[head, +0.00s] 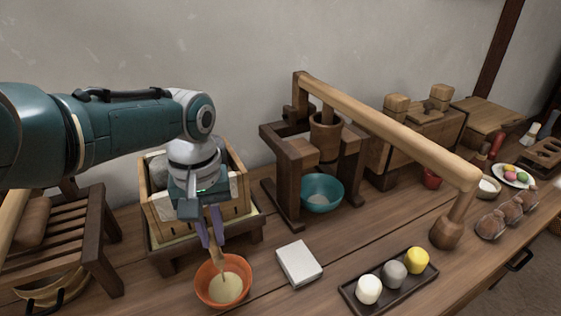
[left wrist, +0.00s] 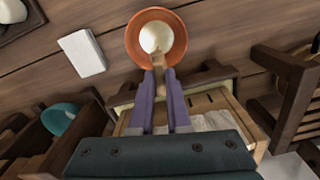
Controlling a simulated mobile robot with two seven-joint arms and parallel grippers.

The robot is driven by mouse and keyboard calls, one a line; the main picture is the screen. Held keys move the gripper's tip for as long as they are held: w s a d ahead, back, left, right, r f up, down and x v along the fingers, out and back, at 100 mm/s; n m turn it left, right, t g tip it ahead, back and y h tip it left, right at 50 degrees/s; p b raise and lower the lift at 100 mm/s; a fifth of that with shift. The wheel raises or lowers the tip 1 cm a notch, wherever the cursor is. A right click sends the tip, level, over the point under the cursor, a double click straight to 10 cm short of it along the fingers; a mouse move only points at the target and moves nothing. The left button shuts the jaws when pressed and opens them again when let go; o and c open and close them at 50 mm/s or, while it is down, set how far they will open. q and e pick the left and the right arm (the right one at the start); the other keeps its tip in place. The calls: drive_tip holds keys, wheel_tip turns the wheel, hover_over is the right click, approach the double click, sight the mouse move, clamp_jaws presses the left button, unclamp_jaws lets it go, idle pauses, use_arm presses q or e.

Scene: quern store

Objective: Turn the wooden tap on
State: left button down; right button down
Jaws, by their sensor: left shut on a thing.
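The wooden tap (head: 217,260) is a small light-brown piece at the front of a wooden box press (head: 160,215), above an orange bowl (head: 203,287). The bowl holds something pale yellow. My left gripper (head: 213,240) points down, with its purple fingers shut on the tap. In the left wrist view, the tap (left wrist: 159,58) shows between the fingertips (left wrist: 159,72), reaching over the orange bowl (left wrist: 134,38). The fingers hide part of the tap, so I cannot tell how far it is turned. My right gripper is not in view.
A white block (head: 299,264) lies right of the bowl. A slatted wooden rack (head: 75,235) stands at left. A teal bowl (head: 322,192) sits under a wooden frame with a long beam (head: 385,125). A dark tray (head: 375,300) holds three small pots at the front.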

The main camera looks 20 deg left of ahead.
sight(212, 236)
use_arm(q)
drive_tip(key=shift+n, duration=1.1)
drive_tip(key=c, duration=0.9)
unclamp_jaws()
drive_tip(key=shift+r, duration=0.1)
wheel_tip(212, 236, up, 8)
drive_tip(key=p, duration=0.7)
drive_tip(key=shift+r, duration=0.2)
drive_tip(key=shift+r+p, duration=0.4)
drive_tip(key=shift+r, duration=0.25)
